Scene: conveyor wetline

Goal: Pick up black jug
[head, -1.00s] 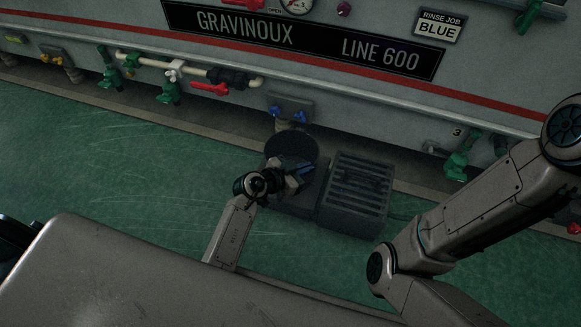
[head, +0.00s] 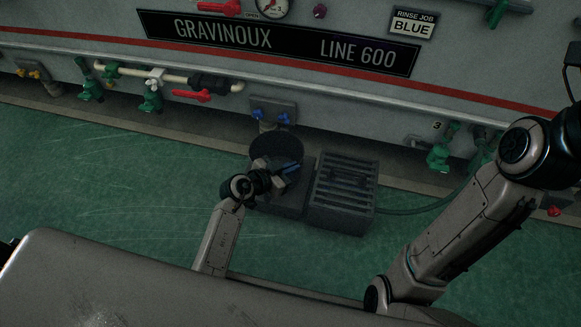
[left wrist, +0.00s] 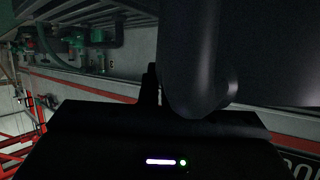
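The black jug (head: 277,147) stands upright on a dark stand (head: 289,208) at the foot of the machine, below a tap with blue handles. My left gripper (head: 284,173) is at the jug's near side, low down and in front of it. In the left wrist view the jug (left wrist: 275,50) fills the upper right as a large dark shape, with a rounded dark part, likely its handle, close to the gripper. One dark finger shows beside that part; the other is hidden. I cannot tell whether the fingers are closed on it. My right gripper is out of view.
A slatted dark grate box (head: 343,190) stands right beside the stand. The blue-handled tap (head: 272,112) is close above the jug. A green hose (head: 425,203) runs right from the box. Green floor (head: 110,180) is clear to the left.

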